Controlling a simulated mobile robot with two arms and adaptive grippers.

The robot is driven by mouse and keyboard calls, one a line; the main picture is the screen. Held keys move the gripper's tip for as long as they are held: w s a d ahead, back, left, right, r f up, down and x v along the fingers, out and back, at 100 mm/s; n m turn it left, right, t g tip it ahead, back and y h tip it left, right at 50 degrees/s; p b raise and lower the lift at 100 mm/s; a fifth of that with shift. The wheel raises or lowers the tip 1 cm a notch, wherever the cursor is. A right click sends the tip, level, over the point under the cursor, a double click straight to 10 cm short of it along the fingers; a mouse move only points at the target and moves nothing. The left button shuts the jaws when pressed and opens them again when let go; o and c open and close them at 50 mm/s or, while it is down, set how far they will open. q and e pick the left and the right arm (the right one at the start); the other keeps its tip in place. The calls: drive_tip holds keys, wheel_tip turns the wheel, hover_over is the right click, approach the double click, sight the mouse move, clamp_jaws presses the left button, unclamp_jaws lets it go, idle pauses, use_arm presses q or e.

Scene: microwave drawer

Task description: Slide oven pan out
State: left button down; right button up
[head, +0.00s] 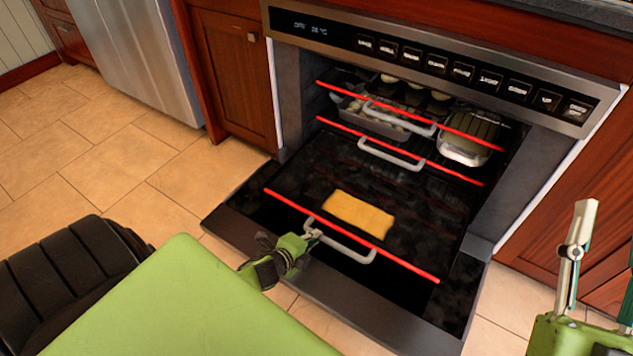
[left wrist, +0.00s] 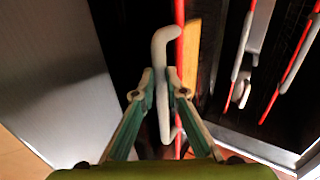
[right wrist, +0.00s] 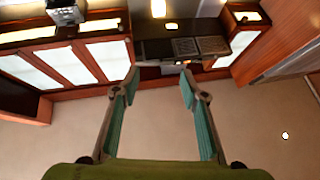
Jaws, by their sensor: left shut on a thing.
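The lowest oven pan (head: 285,185) is dark with a red front edge and a white handle (head: 350,250). It extends out of the oven over the lowered door, with a yellow slab (head: 358,214) on it. My left gripper (head: 313,236) is shut on the left part of this handle. In the left wrist view my left gripper (left wrist: 161,88) has its fingers on either side of the white handle (left wrist: 163,45), with the red edge just beside it. My right gripper (right wrist: 160,82) is open and empty, away from the oven at the right.
Two upper levels with red edges and white handles (head: 390,154) sit inside the oven. A food tray (head: 375,122) and a pale container (head: 464,150) are on the top one. The oven door (head: 300,275) is lowered. Tiled floor (head: 120,150) is clear at the left.

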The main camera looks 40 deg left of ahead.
use_arm(q)
drive_tip(key=shift+s, duration=0.7)
use_arm(e)
drive_tip(key=shift+w+f+g, duration=0.1)
drive_tip(key=shift+f+g, duration=0.3)
drive_tip(key=shift+f, duration=0.3)
use_arm(q)
drive_tip(key=c, duration=2)
unclamp_jaws()
drive_tip(key=v, duration=1.2)
drive_tip(key=shift+w, duration=0.1)
